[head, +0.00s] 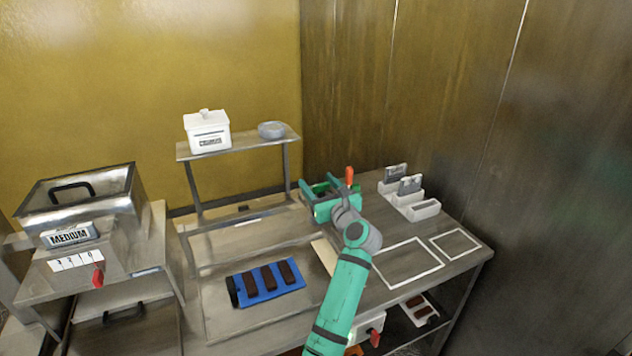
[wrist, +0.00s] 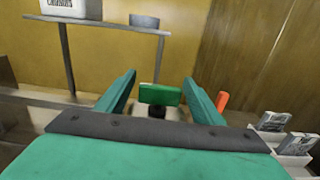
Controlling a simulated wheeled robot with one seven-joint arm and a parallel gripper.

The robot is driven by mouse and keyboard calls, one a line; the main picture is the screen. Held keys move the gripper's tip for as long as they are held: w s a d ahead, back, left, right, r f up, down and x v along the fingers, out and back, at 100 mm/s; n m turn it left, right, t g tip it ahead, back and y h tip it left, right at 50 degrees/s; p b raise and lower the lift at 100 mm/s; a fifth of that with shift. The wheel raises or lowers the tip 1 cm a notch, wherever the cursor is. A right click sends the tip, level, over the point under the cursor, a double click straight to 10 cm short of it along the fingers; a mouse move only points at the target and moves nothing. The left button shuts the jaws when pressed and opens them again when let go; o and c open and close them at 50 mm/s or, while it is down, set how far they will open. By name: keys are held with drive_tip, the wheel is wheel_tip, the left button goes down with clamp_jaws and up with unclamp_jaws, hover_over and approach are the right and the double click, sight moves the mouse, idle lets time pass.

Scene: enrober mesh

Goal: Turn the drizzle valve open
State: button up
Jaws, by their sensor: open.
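A bright green, flat handle on a short black stem, which looks like the drizzle valve (wrist: 160,94), stands upright in the wrist view. My gripper (head: 321,198) is open over the back of the right-hand bench. In the wrist view, the fingers of my gripper (wrist: 159,80) stand on both sides of the green handle, with a gap on each side. No contact shows. In the head view my gripper and wrist hide most of the valve. An orange upright handle (head: 349,176) stands just right of my gripper; it also shows in the wrist view (wrist: 222,101).
A raised shelf (head: 240,143) with a white box (head: 207,133) and grey bowl (head: 271,130) stands to the left. A blue mat (head: 240,292) with dark bars lies in front. A white card holder (head: 424,211) stands to the right. White-outlined areas (head: 408,265) on the bench are empty.

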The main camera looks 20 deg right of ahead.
drive_tip(key=shift+w+a, duration=0.1)
drive_tip(key=shift+w, duration=0.8)
drive_tip(key=c, duration=1)
drive_tip(key=shift+c, duration=0.2)
